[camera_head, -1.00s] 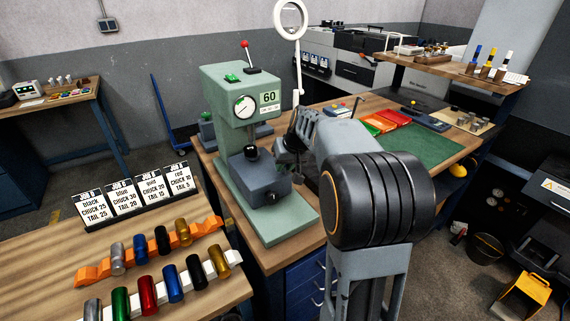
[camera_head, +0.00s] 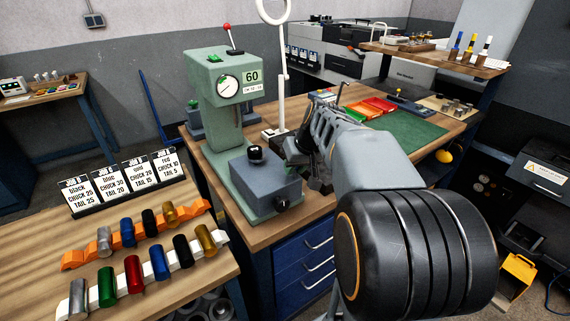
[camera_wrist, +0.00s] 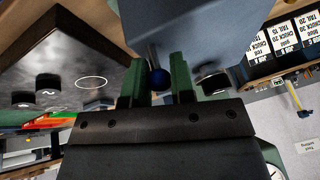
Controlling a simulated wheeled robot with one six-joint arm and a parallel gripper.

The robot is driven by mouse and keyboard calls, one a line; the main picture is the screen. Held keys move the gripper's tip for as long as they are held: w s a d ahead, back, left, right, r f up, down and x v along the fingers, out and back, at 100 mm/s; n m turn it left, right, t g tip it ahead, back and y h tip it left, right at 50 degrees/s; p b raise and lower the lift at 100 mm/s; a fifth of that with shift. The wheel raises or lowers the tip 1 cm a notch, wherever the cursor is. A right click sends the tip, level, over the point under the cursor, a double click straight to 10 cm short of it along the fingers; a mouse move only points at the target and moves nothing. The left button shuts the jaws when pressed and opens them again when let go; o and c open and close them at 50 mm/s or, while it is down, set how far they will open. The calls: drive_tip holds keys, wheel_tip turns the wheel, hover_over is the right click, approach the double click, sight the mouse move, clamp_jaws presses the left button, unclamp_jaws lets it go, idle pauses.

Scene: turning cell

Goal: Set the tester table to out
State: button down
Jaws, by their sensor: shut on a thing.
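The tester (camera_head: 217,75) is a pale green press with a dial, a "60" label and a red-tipped lever, standing on the wooden bench. Its table (camera_head: 262,182) is a blue-grey block with a black seat (camera_head: 255,153) on top and a dark knob (camera_head: 283,204) in front. The block sits forward of the column, near the front of the green base. My gripper (camera_head: 303,150) is at its right side, fingertips mostly hidden.
A rack table at front left holds several coloured cylinders (camera_head: 133,275) and job cards (camera_head: 125,180). A white ring lamp stand (camera_head: 283,80) is behind my gripper. A green mat (camera_head: 415,133) and coloured trays (camera_head: 377,106) lie further right on the bench.

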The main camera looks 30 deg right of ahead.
drive_tip(key=shift+s+d, duration=0.1)
drive_tip(key=shift+s, duration=0.55)
drive_tip(key=c, duration=1.2)
unclamp_jaws()
drive_tip(key=shift+s, duration=0.2)
drive_tip(key=shift+o, duration=1)
drive_tip(key=shift+w, duration=0.1)
drive_tip(key=v, duration=1.4)
drive_tip(key=shift+p, duration=0.4)
drive_tip(key=shift+f, duration=0.1)
